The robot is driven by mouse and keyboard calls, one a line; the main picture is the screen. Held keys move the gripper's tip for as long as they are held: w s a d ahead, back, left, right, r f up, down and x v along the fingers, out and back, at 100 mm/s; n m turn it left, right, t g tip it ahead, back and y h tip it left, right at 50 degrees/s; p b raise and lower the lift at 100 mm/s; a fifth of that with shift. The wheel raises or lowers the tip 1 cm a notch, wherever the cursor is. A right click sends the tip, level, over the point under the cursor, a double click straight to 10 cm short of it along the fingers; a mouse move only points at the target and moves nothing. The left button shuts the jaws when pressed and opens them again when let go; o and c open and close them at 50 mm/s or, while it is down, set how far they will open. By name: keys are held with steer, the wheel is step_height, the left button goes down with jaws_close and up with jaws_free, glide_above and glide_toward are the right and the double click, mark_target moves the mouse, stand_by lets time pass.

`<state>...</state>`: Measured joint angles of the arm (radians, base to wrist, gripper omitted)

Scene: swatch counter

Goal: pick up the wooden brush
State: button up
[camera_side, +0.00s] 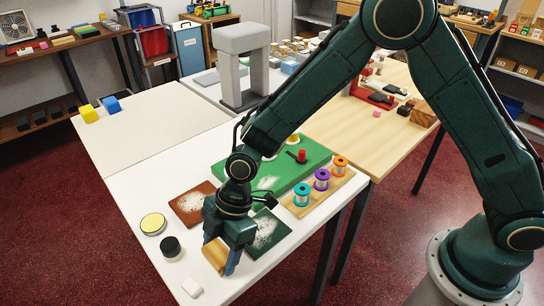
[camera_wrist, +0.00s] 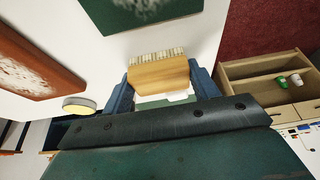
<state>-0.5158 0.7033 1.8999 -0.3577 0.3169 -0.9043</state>
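The wooden brush (camera_side: 214,254) has a tan wooden body and stands between the blue fingers of my gripper (camera_side: 220,258) at the front of the white counter. In the wrist view, the brush (camera_wrist: 160,74) shows its pale bristles along the upper edge. The fingers of my gripper (camera_wrist: 162,88) meet both ends of its body, with no clear gap. I cannot tell whether the brush touches the counter or is just above it.
A black-topped jar (camera_side: 171,247), a yellow-topped round tin (camera_side: 153,224) and a white block (camera_side: 192,288) are left of my gripper. Brown (camera_side: 190,205) and dark green (camera_side: 268,231) powdered swatches lie behind. A spool rack (camera_side: 317,192) and green board (camera_side: 300,158) stand to the right.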

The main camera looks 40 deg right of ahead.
mark_target(221, 248)
steer(key=shift+r, duration=0.15)
step_height(221, 248, up, 20)
steer(key=shift+f, duration=0.1)
stand_by(0.8)
stand_by(0.3)
steer(key=o, duration=0.3)
steer(key=shift+c, duration=1.2)
steer(key=w+d+f, duration=0.2)
steer(key=d+f, duration=0.1)
steer(key=d, duration=0.5)
steer(key=w+d+f, duration=0.3)
steer(key=d, duration=0.5)
steer(key=w+d+f, duration=0.3)
steer(key=d, duration=0.5)
steer(key=shift+w+d, duration=0.15)
